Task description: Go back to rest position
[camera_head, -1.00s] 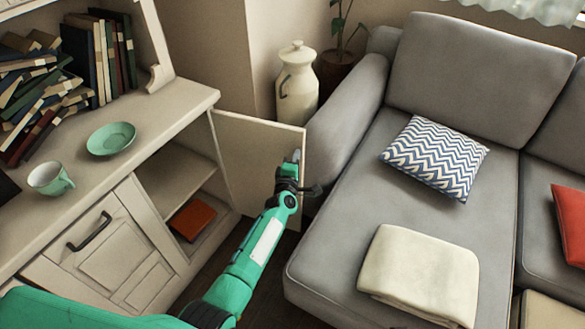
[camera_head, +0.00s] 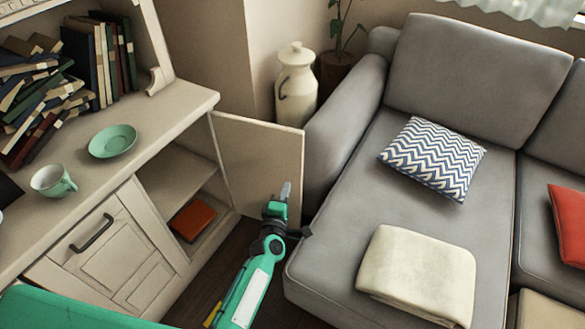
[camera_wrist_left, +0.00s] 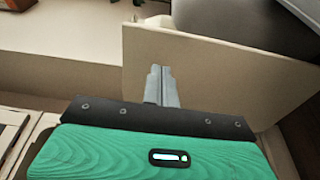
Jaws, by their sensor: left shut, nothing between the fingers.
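My left gripper (camera_head: 286,190) is in front of the open cabinet door (camera_head: 258,150) in the head view, in the space between the cabinet and the sofa. Its fingers are closed together with nothing between them. In the left wrist view the closed fingers (camera_wrist_left: 161,86) point toward the pale door panel (camera_wrist_left: 215,75); I cannot tell how far apart they are. My right gripper is not in view.
The open white cabinet (camera_head: 170,185) holds a red-orange book (camera_head: 193,220). A cup (camera_head: 52,180) and saucer (camera_head: 113,141) stand on its top. The grey sofa (camera_head: 350,215) borders the right side, with a folded blanket (camera_head: 418,273). A white jug (camera_head: 296,85) stands behind the door.

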